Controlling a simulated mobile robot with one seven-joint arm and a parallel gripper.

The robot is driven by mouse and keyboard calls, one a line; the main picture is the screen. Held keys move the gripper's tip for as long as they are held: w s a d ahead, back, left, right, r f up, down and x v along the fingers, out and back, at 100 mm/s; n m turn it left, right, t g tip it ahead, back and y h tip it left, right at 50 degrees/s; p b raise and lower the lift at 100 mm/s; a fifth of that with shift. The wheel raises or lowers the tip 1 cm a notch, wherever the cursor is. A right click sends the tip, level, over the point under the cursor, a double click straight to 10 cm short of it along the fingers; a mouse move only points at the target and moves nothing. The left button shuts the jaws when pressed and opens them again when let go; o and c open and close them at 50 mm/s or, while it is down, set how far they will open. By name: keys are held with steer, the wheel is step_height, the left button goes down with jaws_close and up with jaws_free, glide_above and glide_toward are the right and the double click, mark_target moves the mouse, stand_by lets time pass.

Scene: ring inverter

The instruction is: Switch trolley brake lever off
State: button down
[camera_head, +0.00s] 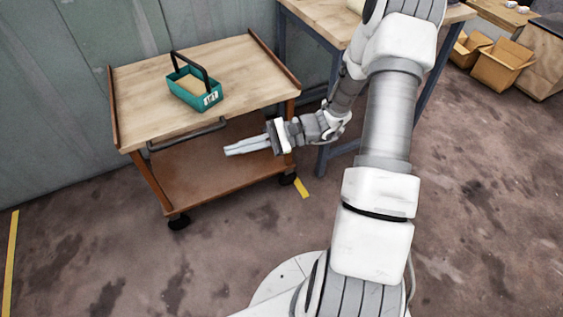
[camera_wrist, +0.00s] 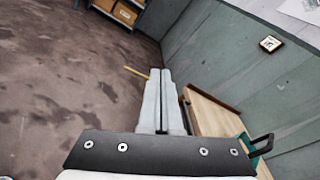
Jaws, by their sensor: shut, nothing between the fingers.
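The trolley has a light wooden top (camera_head: 140,92), a brown lower shelf (camera_head: 205,188) and dark castors, one at the near left (camera_head: 180,222) and one at the near right (camera_head: 287,178). A dark bar handle (camera_head: 187,137) runs along its near side. I cannot make out a brake lever in either view. My gripper (camera_head: 227,151) is shut and empty, pointing left beside the near side of the trolley, below the top's level. In the wrist view, my gripper's fingers (camera_wrist: 161,74) lie together, with the trolley top (camera_wrist: 215,118) to their right.
A teal tray (camera_head: 195,94) with a black handle stands on the trolley top. A workbench (camera_head: 318,16) is at the trolley's right, close to my arm. Cardboard boxes (camera_head: 503,62) are at the far right. The grey wall (camera_head: 45,120) is behind. Floor at the near left is clear.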

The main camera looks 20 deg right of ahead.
steer(key=w+d+f+m+t+h+b, duration=0.1)
steer(key=w+d+f+m+t+b, duration=0.25)
steer(key=f+m+t, duration=0.35)
steer(key=w+d+f+m+t+h+b, duration=0.2)
steer(key=d+f+m+t, duration=0.35)
steer(key=f, duration=0.45)
steer(key=s+d+f+m+t+h+b, duration=0.1)
steer(key=d+f+m+t+h+b, duration=0.1)
steer(key=f+m+h, duration=0.4)
steer(key=s+d+f+m+t+h+b, duration=0.1)
steer(key=d+f+m+t+h, duration=0.2)
steer(key=f, duration=0.9)
steer(key=d+m+h, duration=0.2)
steer(key=m+h, duration=0.2)
steer(key=h, duration=0.2)
steer(key=shift+s+d+f+h+b, duration=0.15)
steer(key=shift+s+d+h+b, duration=0.05)
steer(key=shift+s+h+b, duration=0.15)
steer(key=r+b+x, duration=0.3)
steer(key=b+x, duration=0.1)
steer(key=x, duration=0.8)
steer(key=shift+d, duration=0.2)
steer(key=shift+r, duration=0.2)
